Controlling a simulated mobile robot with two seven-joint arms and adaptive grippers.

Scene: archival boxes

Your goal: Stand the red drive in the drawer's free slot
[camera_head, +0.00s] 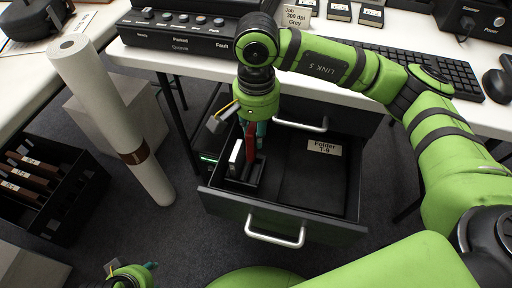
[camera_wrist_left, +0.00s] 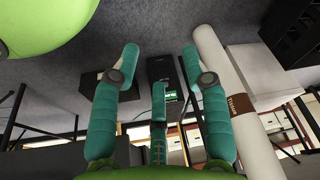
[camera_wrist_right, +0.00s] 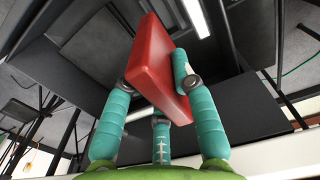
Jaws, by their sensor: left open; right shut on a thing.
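The red drive (camera_head: 251,146) is held by my right gripper (camera_head: 256,128) over the open drawer (camera_head: 348,190). It is roughly upright, just right of a white drive (camera_head: 235,157) that stands in a black slotted rack (camera_head: 240,183) at the drawer's left. Whether its lower end is inside a slot or just above it, I cannot tell. In the right wrist view the red drive (camera_wrist_right: 150,62) sits between the teal fingers, reaching past their tips. My left gripper (camera_wrist_left: 160,70) is open and empty; in the head view only part of it shows at the bottom left.
The drawer has a front handle (camera_head: 276,236) and a "Folder T-9" label (camera_head: 324,147). A tall white roll (camera_head: 110,110) and a black crate (camera_head: 45,205) stand to the left.

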